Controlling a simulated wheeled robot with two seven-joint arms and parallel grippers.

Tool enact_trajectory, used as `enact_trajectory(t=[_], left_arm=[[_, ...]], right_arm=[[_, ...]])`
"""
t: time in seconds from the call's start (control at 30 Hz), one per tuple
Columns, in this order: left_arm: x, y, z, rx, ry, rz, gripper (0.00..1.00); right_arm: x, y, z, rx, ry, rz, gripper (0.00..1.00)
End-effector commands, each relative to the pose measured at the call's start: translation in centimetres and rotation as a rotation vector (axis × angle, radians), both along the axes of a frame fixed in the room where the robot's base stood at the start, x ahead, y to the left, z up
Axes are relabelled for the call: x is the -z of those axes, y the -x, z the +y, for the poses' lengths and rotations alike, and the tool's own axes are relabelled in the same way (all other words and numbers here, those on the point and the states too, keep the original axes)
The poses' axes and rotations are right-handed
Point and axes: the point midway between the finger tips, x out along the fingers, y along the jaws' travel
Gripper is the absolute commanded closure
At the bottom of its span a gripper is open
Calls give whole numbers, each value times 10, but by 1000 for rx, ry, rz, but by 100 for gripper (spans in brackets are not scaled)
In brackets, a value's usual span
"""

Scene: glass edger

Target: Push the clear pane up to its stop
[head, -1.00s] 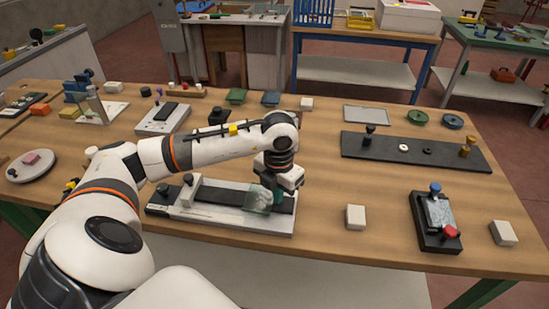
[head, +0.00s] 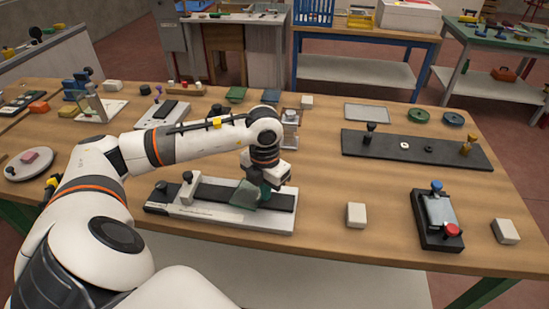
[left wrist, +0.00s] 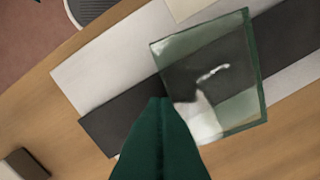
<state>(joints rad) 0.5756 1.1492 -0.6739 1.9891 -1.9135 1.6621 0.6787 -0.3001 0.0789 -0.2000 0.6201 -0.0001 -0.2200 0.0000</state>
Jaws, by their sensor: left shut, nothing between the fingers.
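The clear pane (left wrist: 212,75), greenish at its edges, lies on the dark strip of the white edger base (head: 222,219); it also shows in the head view (head: 246,195). My left gripper (head: 266,193) is shut and empty, its green fingertips at the pane's right side in the head view. In the left wrist view the fingertips (left wrist: 160,101) overlap the pane's edge; I cannot tell whether they touch it. A white block with a dark knob (head: 187,188) stands across the strip's left part, apart from the pane. My right gripper is not in view.
A pale block (head: 356,215) and a black fixture with blue and red knobs (head: 437,218) stand to the right. A long black plate (head: 415,150) lies farther back. The wooden table between them is clear.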

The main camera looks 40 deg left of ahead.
Motion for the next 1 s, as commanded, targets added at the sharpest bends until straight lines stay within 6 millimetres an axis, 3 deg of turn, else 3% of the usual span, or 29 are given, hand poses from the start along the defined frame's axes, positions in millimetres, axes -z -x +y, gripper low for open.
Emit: enact_trajectory(t=[1.0], left_arm=[[1,16,27,-1,-1,1,100]], right_arm=[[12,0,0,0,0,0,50]])
